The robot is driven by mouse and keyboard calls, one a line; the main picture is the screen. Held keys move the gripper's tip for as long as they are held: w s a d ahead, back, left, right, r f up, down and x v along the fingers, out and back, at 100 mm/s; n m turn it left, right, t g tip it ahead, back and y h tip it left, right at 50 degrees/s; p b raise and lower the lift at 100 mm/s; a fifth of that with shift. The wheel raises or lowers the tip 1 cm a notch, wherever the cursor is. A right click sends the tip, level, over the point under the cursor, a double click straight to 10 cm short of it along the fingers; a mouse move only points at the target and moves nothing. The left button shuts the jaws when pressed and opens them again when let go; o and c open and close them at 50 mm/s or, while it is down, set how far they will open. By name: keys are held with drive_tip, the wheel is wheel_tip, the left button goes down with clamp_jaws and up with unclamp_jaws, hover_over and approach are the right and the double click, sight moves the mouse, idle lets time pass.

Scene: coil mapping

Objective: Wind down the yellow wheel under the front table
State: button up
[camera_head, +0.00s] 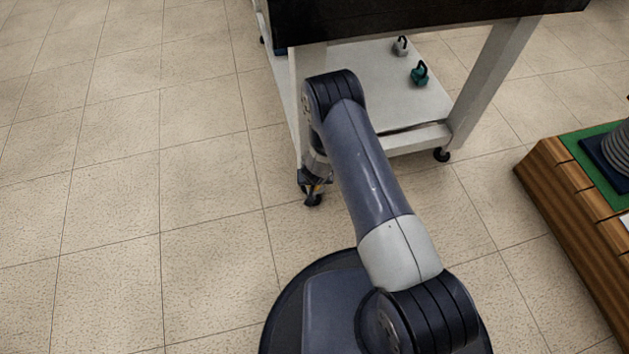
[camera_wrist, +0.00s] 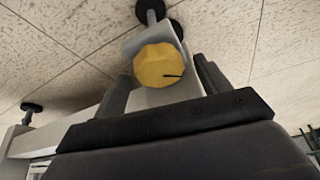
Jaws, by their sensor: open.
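The yellow wheel (camera_wrist: 158,66) has a scalloped rim and a dark line on its face, and it sits on a light table leg. In the wrist view it appears between and just beyond the fingertips of my open gripper (camera_wrist: 163,82). I cannot tell whether the fingers touch it. In the head view my gripper (camera_head: 315,180) is low beside the near left leg of the front table (camera_head: 308,60), and the wheel is mostly hidden there. The table has a dark top, pale legs and a lower shelf.
A grey weight (camera_head: 400,46) and a teal weight (camera_head: 420,74) stand on the table's lower shelf (camera_head: 365,85). A caster (camera_head: 441,154) is under the right leg. A wooden block with a green top (camera_head: 575,180) stands at right. The tiled floor at left is clear.

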drive_tip(key=shift+f, duration=0.1)
drive_tip(key=shift+c, duration=0.4)
drive_tip(key=c, duration=0.9)
drive_tip(key=p, duration=0.2)
drive_tip(key=shift+w+r+m+p, duration=0.1)
drive_tip(key=shift+r+m+p, duration=0.2)
drive_tip(key=shift+r+p, duration=0.1)
drive_tip(key=shift+a+p, duration=0.1)
drive_tip(key=shift+p, duration=0.45)
drive_tip(key=shift+f+m+p, duration=0.1)
drive_tip(key=shift+m+p, duration=0.2)
drive_tip(key=shift+p, duration=0.05)
drive_tip(key=shift+f+h+p, duration=0.2)
drive_tip(key=shift+h+p, duration=0.1)
drive_tip(key=shift+p, duration=0.05)
drive_tip(key=o, duration=1)
